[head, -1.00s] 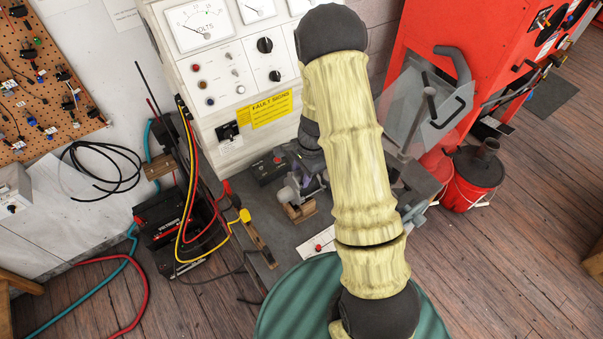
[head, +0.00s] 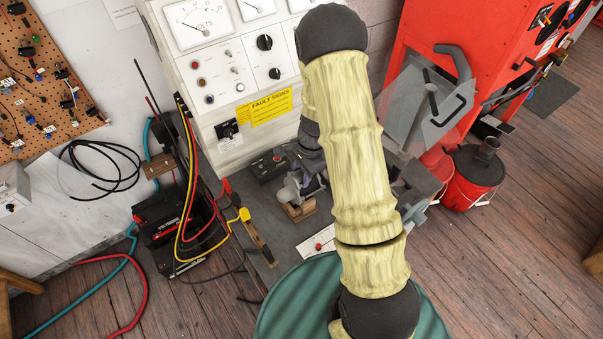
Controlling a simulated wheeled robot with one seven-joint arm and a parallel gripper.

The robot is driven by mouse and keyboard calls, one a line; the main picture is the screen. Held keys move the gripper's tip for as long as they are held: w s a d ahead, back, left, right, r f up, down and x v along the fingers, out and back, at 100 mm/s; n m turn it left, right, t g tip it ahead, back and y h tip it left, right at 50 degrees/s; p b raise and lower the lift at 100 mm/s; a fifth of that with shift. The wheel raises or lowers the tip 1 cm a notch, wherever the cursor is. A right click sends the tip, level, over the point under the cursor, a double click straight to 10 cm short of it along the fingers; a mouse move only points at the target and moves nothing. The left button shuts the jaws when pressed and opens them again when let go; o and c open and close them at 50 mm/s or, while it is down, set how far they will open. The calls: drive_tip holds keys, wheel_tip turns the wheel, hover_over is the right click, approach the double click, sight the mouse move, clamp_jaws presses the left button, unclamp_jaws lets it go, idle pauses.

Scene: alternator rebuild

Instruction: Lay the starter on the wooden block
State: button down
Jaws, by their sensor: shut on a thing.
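The starter (head: 288,189), a light grey rounded metal part, shows on the grey bench beside my arm. The wooden block (head: 300,212), small and brown, sits just below it in the picture. The starter's lower end is at or just over the block; I cannot tell whether they touch. My gripper (head: 310,182) is shut on the starter, and my padded yellow arm hides much of both. The gripper's fingertips are hard to make out.
The test panel (head: 235,75) with dials stands behind the bench. A black box (head: 269,165) lies near the starter. Yellow and red cables (head: 188,190) hang at the left. A white card with a red knob (head: 318,244) lies in front. A red bucket (head: 472,180) stands at the right.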

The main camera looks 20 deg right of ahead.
drive_tip(key=shift+b+x, duration=0.85)
drive_tip(key=shift+x, duration=0.1)
idle(1.0)
drive_tip(key=c, duration=0.9)
unclamp_jaws()
drive_tip(key=shift+d, duration=0.2)
drive_tip(key=shift+s+f, duration=0.1)
drive_tip(key=shift+f, duration=0.1)
drive_tip(key=b+v, duration=0.2)
drive_tip(key=v, duration=1.5)
drive_tip(key=shift+r+b, duration=0.3)
drive_tip(key=shift+b, duration=0.05)
drive_tip(key=s+a+n+t, duration=0.1)
drive_tip(key=s+n, duration=0.3)
drive_tip(key=s+a+n+t+h, duration=0.1)
drive_tip(key=s+n, duration=0.4)
drive_tip(key=s+a+n+t+h, duration=0.1)
drive_tip(key=s+n, duration=0.4)
drive_tip(key=shift+s+a+r, duration=0.25)
drive_tip(key=shift+a+r, duration=0.05)
drive_tip(key=shift+r, duration=0.05)
